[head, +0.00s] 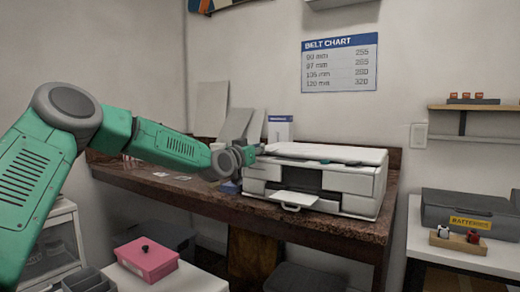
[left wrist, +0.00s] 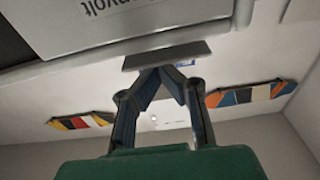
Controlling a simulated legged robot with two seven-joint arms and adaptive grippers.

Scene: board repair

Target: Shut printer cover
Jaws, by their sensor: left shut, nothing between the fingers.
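A white printer (head: 345,204) stands on the dark-topped bench. Its top cover (head: 335,152) lies nearly level, with a thin strip of dark and green showing under its front edge; I cannot tell whether it is fully down. A tray (head: 293,198) sticks out of its front. My left gripper (head: 257,149) is at the printer's upper left corner; whether it touches is unclear. In the left wrist view my left gripper (left wrist: 160,70) is shut and empty, its tips close to a grey bar beside a pale panel with upside-down lettering (left wrist: 100,5). My right gripper is not in view.
The bench (head: 345,228) is clear at its left, apart from small items. Pale sheets (head: 211,108) and a white box (head: 280,128) stand behind. A pink box (head: 146,259) sits low at the front left. A grey battery case (head: 470,210) stands on the right table.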

